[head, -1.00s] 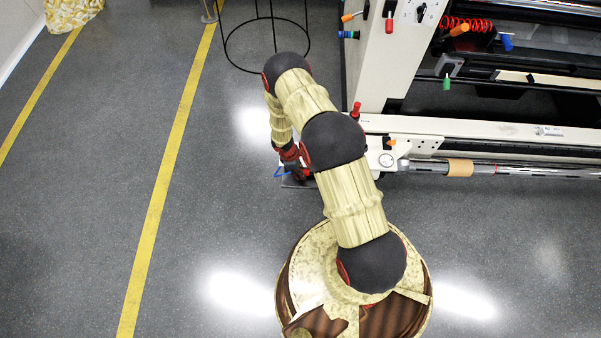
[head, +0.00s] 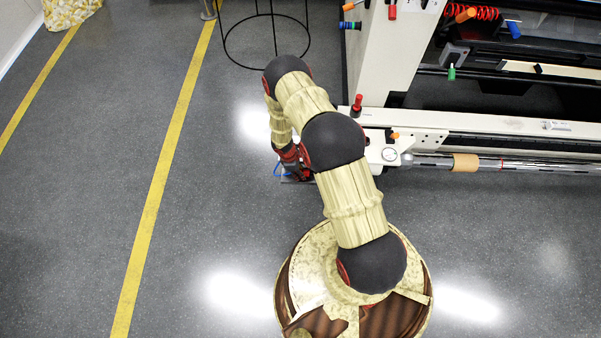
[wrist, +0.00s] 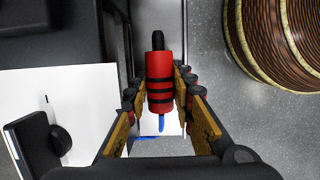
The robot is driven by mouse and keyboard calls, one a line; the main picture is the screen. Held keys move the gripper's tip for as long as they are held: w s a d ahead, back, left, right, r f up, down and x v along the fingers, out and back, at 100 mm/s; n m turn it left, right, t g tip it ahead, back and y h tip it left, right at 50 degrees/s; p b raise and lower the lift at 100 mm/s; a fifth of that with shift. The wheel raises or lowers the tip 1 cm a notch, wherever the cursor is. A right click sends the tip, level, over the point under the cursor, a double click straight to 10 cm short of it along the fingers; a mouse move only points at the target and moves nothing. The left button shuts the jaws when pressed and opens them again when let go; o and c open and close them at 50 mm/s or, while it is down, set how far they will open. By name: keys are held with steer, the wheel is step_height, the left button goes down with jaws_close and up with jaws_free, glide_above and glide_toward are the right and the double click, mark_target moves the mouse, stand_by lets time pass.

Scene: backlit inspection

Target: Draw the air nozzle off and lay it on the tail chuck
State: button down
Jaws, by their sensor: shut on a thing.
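My gripper (wrist: 158,92) is shut on the air nozzle (wrist: 160,70), a red cylinder with black bands and a black tip, in the wrist view. A finger lies on each side of it, and a blue piece (wrist: 162,123) shows at its near end. In the head view my gripper (head: 297,168) is low beside the left end of the machine, mostly hidden by my arm, and the nozzle cannot be made out. A grey chuck-like end (head: 425,161) holds the left of the long roller; I cannot tell for certain that it is the tail chuck.
The white machine frame (head: 395,50) and its bed (head: 430,121) stand right of my gripper. A brown core (head: 465,162) sits on the roller. A black wire stand (head: 265,40) is behind my arm. The grey floor to the left is clear.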

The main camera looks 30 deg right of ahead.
steer(key=c, duration=1.4)
jaws_free()
steer(key=shift+f, duration=0.45)
steer(key=v, duration=1.1)
steer(key=shift+w+d+r, duration=0.15)
steer(key=shift+w, duration=0.1)
steer(key=shift+s+a+r, duration=0.1)
steer(key=shift+a+r, duration=0.1)
steer(key=shift+r, duration=0.45)
